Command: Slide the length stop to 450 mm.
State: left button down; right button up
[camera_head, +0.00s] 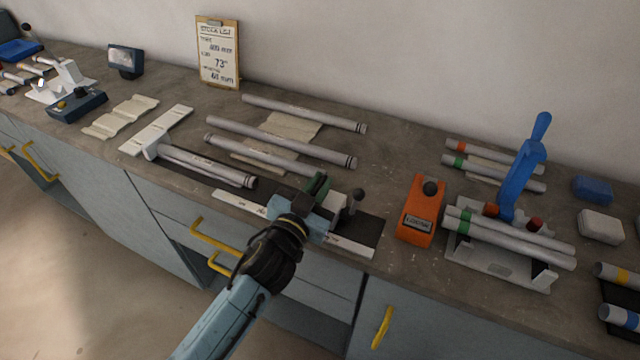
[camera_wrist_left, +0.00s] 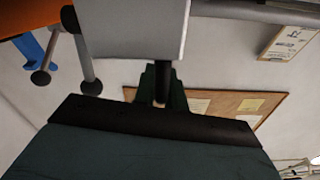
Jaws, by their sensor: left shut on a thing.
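The length stop (camera_head: 336,202) is a pale grey block with a dark ball-knobbed lever (camera_head: 357,196) at its right. It stands over the pale scale strip (camera_head: 349,245) at the bench's front edge. My left gripper (camera_head: 319,190) reaches in from the front and is shut on the stop, hiding part of it. In the left wrist view, the grey block (camera_wrist_left: 130,32) is close above the dark green fingers (camera_wrist_left: 160,88), with the knobbed lever (camera_wrist_left: 88,75) to its left. The scale marks are too small to read. My right gripper is not in view.
An orange box (camera_head: 420,215) with a small display stands right of the stop. Grey tubes (camera_head: 205,165) lie to the left and behind. A blue-handled press (camera_head: 520,170) and banded tubes stand at right. A stock list clipboard (camera_head: 218,55) leans on the wall.

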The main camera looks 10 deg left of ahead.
pick_arm(q)
jog(key=c, duration=1.5)
grip_release()
jog(key=v, duration=1.3)
jog(key=shift+s+b, duration=0.2)
jog(key=shift+b, duration=0.25)
jog(key=s+a+f+g+y, duration=0.1)
jog(key=s+f+g, duration=0.1)
jog(key=f, duration=0.8)
jog(key=s+a+f+g, duration=0.2)
jog(key=f+g, duration=0.1)
jog(key=f, duration=0.8)
jog(key=s+a+f+g+y, duration=0.1)
jog(key=s+f+g, duration=0.1)
jog(key=f, duration=0.8)
jog(key=s+a+f+n+g+y, duration=0.1)
jog(key=s+a+f+g, duration=0.3)
jog(key=s+f, duration=0.6)
jog(key=s+a+f+n+g+y, duration=0.1)
jog(key=s+a+f+g, duration=0.3)
jog(key=s+f, duration=0.6)
jog(key=s+g, duration=0.1)
jog(key=s, duration=0.5)
jog(key=shift+s+n+b, duration=0.3)
jog(key=shift+s+b, duration=0.05)
jog(key=shift+s, duration=0.05)
